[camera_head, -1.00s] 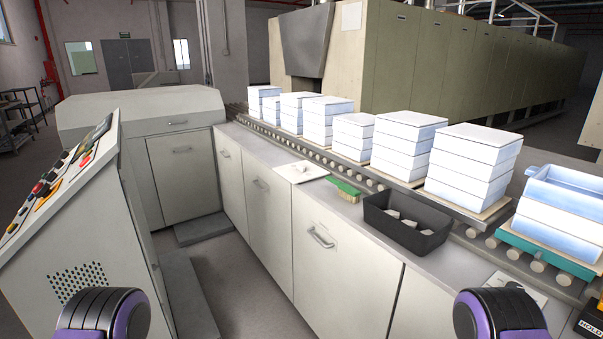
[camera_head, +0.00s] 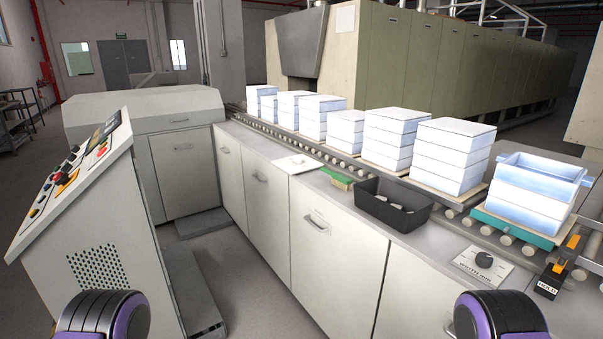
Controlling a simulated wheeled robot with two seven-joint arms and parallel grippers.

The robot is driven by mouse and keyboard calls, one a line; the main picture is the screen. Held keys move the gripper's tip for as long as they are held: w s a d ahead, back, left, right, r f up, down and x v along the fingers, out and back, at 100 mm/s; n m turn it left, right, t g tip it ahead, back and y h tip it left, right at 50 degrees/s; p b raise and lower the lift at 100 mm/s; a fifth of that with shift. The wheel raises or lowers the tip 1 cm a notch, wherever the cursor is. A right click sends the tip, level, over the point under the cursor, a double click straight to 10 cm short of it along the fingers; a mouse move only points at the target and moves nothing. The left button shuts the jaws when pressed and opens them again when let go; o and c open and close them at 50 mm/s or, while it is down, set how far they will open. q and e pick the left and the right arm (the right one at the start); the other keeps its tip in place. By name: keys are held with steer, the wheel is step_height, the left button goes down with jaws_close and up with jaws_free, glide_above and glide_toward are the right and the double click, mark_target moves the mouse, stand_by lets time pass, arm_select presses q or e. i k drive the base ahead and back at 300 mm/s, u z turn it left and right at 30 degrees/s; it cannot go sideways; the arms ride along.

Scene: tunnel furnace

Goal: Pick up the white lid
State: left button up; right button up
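A thin, flat white square piece (camera_head: 298,164) with a small dark mark lies on the counter top, left of the green brush; it may be the white lid, but I cannot tell for sure. Several stacks of white boxes stand on the roller line behind it, and the large stack (camera_head: 452,157) has a flat closed top. The nearest stack at right has an open, bluish box (camera_head: 541,172) on top. Only black and purple parts of my two arms show at the bottom left and bottom right. Neither gripper is in view.
A black bin (camera_head: 392,205) with small pale pieces and a green brush (camera_head: 337,179) are on the counter (camera_head: 270,150). A knob panel (camera_head: 484,264) and a yellow-black HOLD device (camera_head: 556,268) are at right. A control console (camera_head: 75,215) stands at left. Floor shows between console and cabinets.

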mark_target(300, 163)
steer(key=u, duration=1.05)
steer(key=i, duration=1)
steer(key=z, duration=0.55)
steer(key=i, duration=0.65)
steer(key=z, duration=0.7)
